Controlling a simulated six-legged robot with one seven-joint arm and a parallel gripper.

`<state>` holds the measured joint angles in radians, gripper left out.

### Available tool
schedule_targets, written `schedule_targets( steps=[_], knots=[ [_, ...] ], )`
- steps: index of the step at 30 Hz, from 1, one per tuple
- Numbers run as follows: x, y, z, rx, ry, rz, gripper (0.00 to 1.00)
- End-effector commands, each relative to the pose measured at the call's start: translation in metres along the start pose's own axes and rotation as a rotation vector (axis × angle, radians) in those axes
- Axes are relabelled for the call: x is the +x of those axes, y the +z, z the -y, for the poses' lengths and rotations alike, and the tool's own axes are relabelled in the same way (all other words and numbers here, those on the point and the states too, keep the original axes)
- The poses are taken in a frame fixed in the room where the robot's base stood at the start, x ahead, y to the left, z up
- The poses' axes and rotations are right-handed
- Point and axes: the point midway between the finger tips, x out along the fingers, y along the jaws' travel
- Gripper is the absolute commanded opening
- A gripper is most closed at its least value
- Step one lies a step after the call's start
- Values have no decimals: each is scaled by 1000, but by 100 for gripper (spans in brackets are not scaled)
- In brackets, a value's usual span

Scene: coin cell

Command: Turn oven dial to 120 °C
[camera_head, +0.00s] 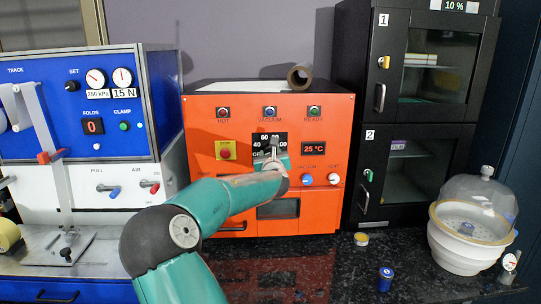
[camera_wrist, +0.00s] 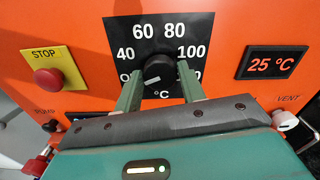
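The oven (camera_head: 318,206) is an orange box with a black dial plate marked OFF, 40, 60, 80, 100 and a further mark hidden behind my right finger. The black dial knob (camera_wrist: 158,70) shows in the wrist view below the 60 and 80 marks. A light line on it lies toward the lower left. My gripper (camera_wrist: 158,76) has its two green fingers apart, one on each side of the knob. I cannot tell whether either finger touches it. In the head view my gripper (camera_head: 273,150) is in front of the dial. The oven display (camera_wrist: 271,64) reads 25 °C.
A red STOP button (camera_wrist: 48,78) is left of the dial. A white VENT knob (camera_wrist: 285,120) is at the lower right. A blue machine (camera_head: 122,98) stands left, black cabinets (camera_head: 352,110) right, a glass dome (camera_head: 478,198) far right.

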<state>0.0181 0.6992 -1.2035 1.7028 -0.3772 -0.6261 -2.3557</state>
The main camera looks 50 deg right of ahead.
Motion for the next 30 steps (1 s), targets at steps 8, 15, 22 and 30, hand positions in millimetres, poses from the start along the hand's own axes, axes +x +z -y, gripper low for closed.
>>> schedule_targets(
  steps=[8, 15, 22, 30],
  knots=[
    [0, 0, 0, 3, 0, 0, 15],
    [0, 0, 0, 51, 0, 0, 15],
    [0, 0, 1, 183, -1, 1, 15],
    [0, 0, 1, 424, 0, 1, 15]
  ],
)
